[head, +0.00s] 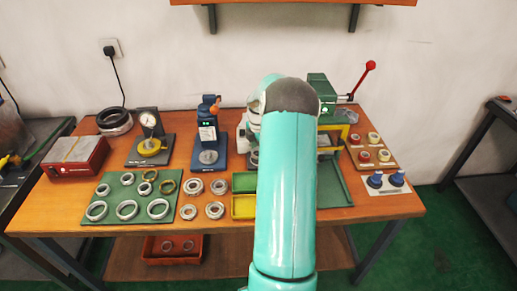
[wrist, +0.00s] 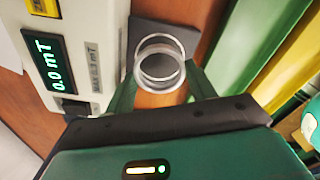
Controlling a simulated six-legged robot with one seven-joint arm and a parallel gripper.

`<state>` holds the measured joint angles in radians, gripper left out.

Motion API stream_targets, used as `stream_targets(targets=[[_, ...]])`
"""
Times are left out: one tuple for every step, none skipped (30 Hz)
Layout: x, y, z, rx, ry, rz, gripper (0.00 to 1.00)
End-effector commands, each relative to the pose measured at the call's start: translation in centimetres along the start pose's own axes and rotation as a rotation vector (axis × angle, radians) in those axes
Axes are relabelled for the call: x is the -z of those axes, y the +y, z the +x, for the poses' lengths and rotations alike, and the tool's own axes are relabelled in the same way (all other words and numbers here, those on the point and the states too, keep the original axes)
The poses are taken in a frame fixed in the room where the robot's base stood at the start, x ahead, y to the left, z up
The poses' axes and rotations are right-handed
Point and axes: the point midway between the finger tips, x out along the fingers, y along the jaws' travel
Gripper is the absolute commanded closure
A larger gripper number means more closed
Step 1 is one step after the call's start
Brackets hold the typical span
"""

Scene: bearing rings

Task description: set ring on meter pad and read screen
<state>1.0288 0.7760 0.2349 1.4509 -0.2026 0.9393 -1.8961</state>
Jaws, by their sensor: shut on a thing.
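In the wrist view a shiny metal ring (wrist: 160,80) is between the two fingers of my gripper (wrist: 158,88), which is shut on it. The ring overlaps the dark meter pad (wrist: 145,27) in the picture; I cannot tell whether it touches the pad. The white meter (wrist: 82,25) stands to the left, its screen (wrist: 50,63) reading 0.0 mT in green, beside a label with MAX 0.3 mT. In the head view my arm hides my gripper and most of the meter (head: 243,131).
A green mat (head: 130,215) with several rings lies at the table's left front, with more rings to its right. Green and yellow trays (head: 243,206) are beside my arm. A dial gauge (head: 149,122) and a blue stand (head: 208,135) are left of the meter.

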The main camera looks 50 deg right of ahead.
Motion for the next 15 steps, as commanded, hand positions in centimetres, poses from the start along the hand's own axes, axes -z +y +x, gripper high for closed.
stream_targets(targets=[[0.00,0.00,0.09,0.000,0.000,0.000,0.67],[0.00,0.00,0.14,0.000,0.000,0.000,0.67],[0.00,0.00,0.21,0.000,0.000,0.000,0.67],[0.00,-0.01,0.26,0.000,0.000,0.000,0.67],[0.00,-0.01,0.31,0.000,0.000,0.000,0.67],[0.00,-0.01,0.38,0.001,0.000,0.000,0.67],[0.00,-0.01,0.43,0.001,0.000,0.000,0.67],[0.00,-0.01,0.48,0.001,0.000,0.000,0.67],[0.00,-0.02,0.54,0.001,0.000,0.000,0.67],[0.00,-0.02,0.59,0.001,0.000,0.000,0.67],[0.00,-0.02,0.64,0.001,0.000,0.000,0.67],[0.00,-0.02,0.70,0.001,0.000,0.000,0.67],[0.00,-0.02,0.75,0.001,0.000,0.000,0.67],[0.00,-0.03,0.80,0.001,0.000,0.000,0.67],[0.00,-0.03,0.86,0.001,0.000,0.000,0.67]])
